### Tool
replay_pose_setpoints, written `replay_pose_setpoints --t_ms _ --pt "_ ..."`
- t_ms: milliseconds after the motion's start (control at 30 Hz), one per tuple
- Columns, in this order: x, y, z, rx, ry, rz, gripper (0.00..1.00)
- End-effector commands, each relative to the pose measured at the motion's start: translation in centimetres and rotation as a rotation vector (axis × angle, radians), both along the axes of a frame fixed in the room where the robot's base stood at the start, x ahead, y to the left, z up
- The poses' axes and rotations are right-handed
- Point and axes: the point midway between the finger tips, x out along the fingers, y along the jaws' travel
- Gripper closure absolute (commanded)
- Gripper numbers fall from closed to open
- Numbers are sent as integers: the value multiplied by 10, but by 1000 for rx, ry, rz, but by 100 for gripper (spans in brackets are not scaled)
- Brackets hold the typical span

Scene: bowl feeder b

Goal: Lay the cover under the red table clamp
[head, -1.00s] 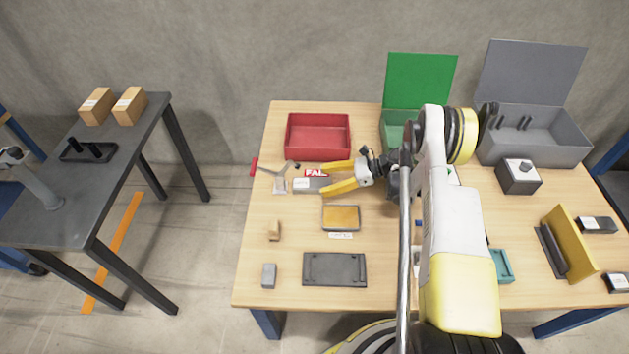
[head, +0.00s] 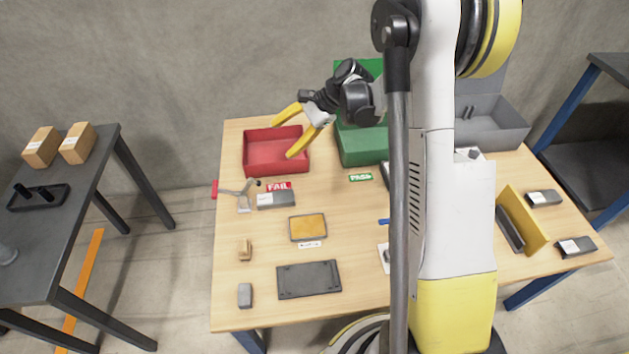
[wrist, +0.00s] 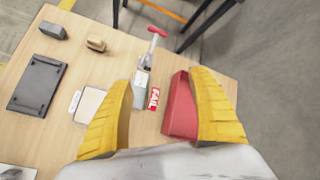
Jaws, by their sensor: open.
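The red table clamp (head: 236,191) stands at the table's left edge, its red handle pointing out to the left; it also shows in the wrist view (wrist: 149,58). A grey block with a white label, probably the cover (head: 282,200), lies right beside the clamp's foot, in front of the FAIL sign. In the wrist view this block (wrist: 130,92) is partly hidden by a finger. I cannot tell whether the clamp's arm reaches over it. My gripper (head: 281,140) is open and empty, raised well above the table, and overlaps the red bin in the head view.
The red bin (head: 262,168) and green bin (head: 361,157) stand at the back. A yellow-topped tray (head: 308,227), dark plate (head: 309,280) and small blocks lie in front. A yellow upright panel (head: 524,220) stands right. My arm hides the table's middle right.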

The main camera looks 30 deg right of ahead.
Motion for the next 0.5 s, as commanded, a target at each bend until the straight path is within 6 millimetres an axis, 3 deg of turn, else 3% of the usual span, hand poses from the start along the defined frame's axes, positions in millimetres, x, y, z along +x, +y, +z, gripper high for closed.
replay_pose_setpoints --t_ms 33,200,400,500 --pt "-13 10 22 -62 -35 40 31" --pt "-62 33 78 -298 -176 204 31" --pt "-135 50 121 -581 -340 431 31" --pt "-174 53 132 -722 -419 555 31"
